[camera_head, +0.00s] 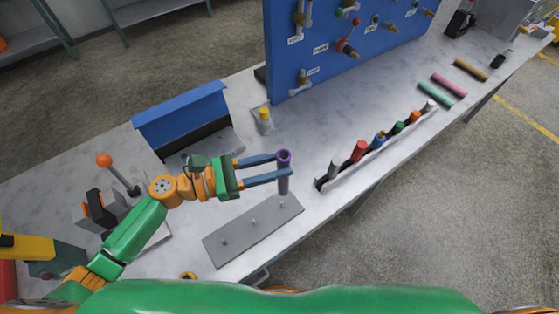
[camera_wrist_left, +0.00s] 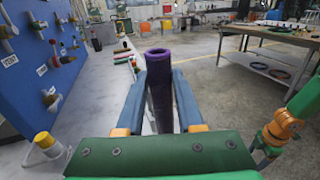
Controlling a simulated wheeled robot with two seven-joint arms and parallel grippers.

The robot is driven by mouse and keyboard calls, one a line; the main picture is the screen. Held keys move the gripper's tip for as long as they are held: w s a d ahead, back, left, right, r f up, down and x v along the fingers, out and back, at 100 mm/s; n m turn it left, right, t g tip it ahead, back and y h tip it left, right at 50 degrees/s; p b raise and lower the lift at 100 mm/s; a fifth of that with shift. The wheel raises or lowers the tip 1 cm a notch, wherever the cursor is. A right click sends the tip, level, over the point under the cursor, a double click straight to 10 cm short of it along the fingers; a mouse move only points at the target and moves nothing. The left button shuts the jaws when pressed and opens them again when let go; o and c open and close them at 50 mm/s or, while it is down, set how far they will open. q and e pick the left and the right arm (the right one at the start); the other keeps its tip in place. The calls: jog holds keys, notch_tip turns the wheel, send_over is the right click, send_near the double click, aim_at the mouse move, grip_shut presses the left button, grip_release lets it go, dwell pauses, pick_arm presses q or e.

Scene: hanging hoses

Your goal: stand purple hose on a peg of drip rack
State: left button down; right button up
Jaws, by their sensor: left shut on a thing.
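The purple hose (camera_head: 284,157) stands upright between the fingers of my left gripper (camera_head: 282,169), which is shut on it. In the left wrist view the hose (camera_wrist_left: 159,88) shows its open top end between the two blue fingers (camera_wrist_left: 160,98). The drip rack (camera_head: 238,231) is a flat grey plate with short pegs in a row. The hose's lower end is over the rack's far right end, close above the peg there (camera_head: 282,206). I cannot tell whether it is around that peg. The other pegs are bare.
A rack of coloured hoses (camera_head: 376,152) stands to the right along the bench edge. A blue pegboard (camera_head: 340,40) with valves rises behind.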

pick_arm(q)
notch_tip(320, 180, down, 6)
jog(key=b, duration=0.4)
jog(key=shift+s+a+r, duration=0.1)
jog(key=shift+r, duration=0.1)
dwell(1.4)
jog(key=shift+f, duration=0.15)
jog(key=shift+f+b, duration=0.35)
jog(key=shift+b, duration=0.1)
jog(key=shift+f+b, duration=1.55)
jog(key=shift+f, duration=0.2)
